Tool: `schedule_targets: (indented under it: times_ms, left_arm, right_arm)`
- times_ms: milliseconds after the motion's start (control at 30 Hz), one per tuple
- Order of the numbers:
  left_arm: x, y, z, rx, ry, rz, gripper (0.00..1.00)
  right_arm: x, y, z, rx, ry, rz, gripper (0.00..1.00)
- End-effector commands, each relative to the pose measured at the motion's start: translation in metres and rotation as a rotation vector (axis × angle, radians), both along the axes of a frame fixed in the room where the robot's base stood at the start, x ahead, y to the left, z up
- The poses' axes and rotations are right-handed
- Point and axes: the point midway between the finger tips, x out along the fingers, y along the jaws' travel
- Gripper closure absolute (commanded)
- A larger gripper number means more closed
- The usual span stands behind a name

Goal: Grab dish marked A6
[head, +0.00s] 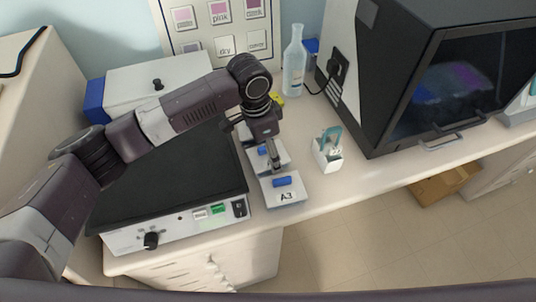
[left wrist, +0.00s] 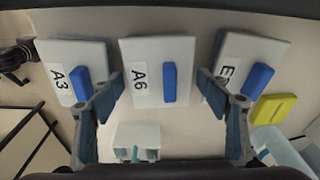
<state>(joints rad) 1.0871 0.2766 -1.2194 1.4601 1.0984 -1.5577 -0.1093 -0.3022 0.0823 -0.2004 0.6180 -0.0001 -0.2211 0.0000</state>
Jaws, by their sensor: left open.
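The dish marked A6 (left wrist: 142,88) is pale, with a white label and a blue handle bar (left wrist: 168,82). It lies in the middle of a row in the left wrist view. The dish marked A3 (left wrist: 62,62) is to its left, and another dish (left wrist: 262,52), its label partly covered and starting with E, is to its right. My left gripper (left wrist: 160,88) is open and empty, its fingers spread on either side of the A6 dish's handle. In the head view my left gripper (head: 272,160) is over the row, hiding part of the dishes behind the A3 dish (head: 287,199).
A black-topped staining device (head: 165,185) stands left of the dishes. A white holder with teal tools (head: 327,153) stands to their right, near the counter's front edge. A clear bottle (head: 293,68) and a large dark-windowed cabinet (head: 400,60) stand behind. A yellow item (left wrist: 273,109) is beside the E dish.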

Motion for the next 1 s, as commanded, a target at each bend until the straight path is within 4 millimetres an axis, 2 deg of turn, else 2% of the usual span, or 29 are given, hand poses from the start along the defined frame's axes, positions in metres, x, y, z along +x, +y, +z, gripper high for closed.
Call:
schedule_targets:
  times_ms: [33, 100, 233, 600, 867, 1000]
  left_arm:
    - [0.000, 0.000, -0.001, -0.001, 0.000, 0.000, 0.30]
    - [0.000, -0.001, -0.002, -0.001, -0.001, 0.000, 0.30]
    - [0.000, -0.001, -0.002, -0.001, -0.001, 0.000, 0.30]
    - [0.000, 0.000, -0.002, -0.001, -0.001, 0.000, 0.70]
    - [0.001, -0.001, 0.000, -0.002, -0.003, 0.000, 0.70]
    - [0.001, -0.001, 0.007, -0.002, -0.003, -0.001, 0.70]
  right_arm:
    - [0.010, 0.000, 0.002, 0.001, -0.016, 0.000, 0.60]
    - [0.018, 0.001, 0.002, 0.003, -0.028, 0.000, 0.60]
    - [0.018, 0.001, 0.002, 0.003, -0.028, 0.000, 0.60]
    - [-0.003, 0.000, 0.000, 0.000, 0.004, -0.001, 0.60]
    - [-0.002, 0.002, 0.000, 0.002, 0.002, -0.002, 0.60]
    - [0.001, 0.004, -0.002, 0.005, -0.002, -0.002, 0.60]
